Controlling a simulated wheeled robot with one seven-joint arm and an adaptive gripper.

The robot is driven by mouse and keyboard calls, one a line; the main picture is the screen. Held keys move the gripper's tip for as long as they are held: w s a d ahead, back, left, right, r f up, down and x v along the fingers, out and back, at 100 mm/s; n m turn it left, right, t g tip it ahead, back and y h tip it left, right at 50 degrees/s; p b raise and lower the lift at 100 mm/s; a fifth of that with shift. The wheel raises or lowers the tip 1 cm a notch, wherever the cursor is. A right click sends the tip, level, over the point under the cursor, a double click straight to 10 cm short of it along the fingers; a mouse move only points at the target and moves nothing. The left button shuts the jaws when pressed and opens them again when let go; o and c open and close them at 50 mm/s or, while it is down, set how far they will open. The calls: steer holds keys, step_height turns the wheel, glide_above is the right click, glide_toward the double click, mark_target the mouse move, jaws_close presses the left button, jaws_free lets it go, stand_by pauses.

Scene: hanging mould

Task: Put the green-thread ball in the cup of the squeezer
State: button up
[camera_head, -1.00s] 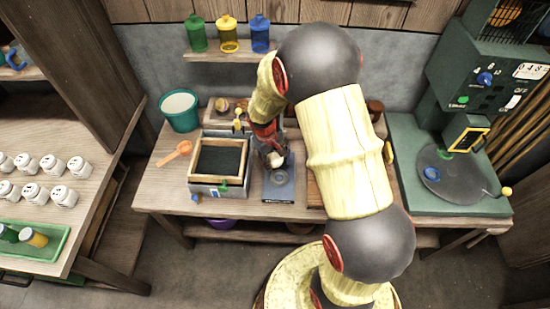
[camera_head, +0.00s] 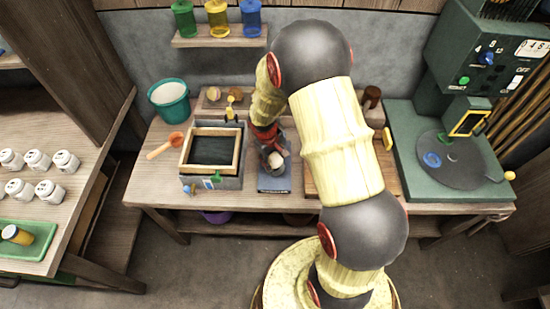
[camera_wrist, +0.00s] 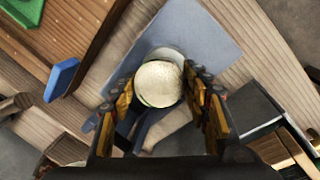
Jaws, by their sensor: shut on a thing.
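A pale, cream ball (camera_wrist: 158,82) sits between the fingers of my gripper (camera_wrist: 161,90) in the wrist view, and the fingers are shut on it. A thin greenish edge shows low on the ball, but the thread's colour is not clear. The squeezer (camera_wrist: 200,45) has a blue-grey base plate and lies right under the ball. A pale rim shows just behind the ball; the cup is mostly hidden by it. I cannot tell whether the ball touches the cup. In the head view my gripper (camera_head: 273,155) is over the squeezer's plate (camera_head: 273,184), partly hidden by my arm.
A wooden-framed box (camera_head: 211,150) stands close left of the squeezer. Behind it is a board with small round pieces (camera_head: 214,94). A teal bucket (camera_head: 169,101) and orange spoon (camera_head: 165,146) are further left. A green machine (camera_head: 450,165) stands at right.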

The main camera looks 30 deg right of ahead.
steer(key=shift+f, duration=0.65)
steer(key=shift+f+b, duration=0.15)
steer(key=shift+b, duration=0.2)
steer(key=o, duration=1.3)
steer(key=r, duration=0.4)
steer(key=a+r, duration=0.1)
steer(key=r, duration=0.3)
steer(key=a+r, duration=0.1)
steer(key=r, duration=0.2)
steer(key=shift+s+a+r, duration=0.15)
steer(key=shift+s+r, duration=0.05)
steer(key=shift+r, duration=0.2)
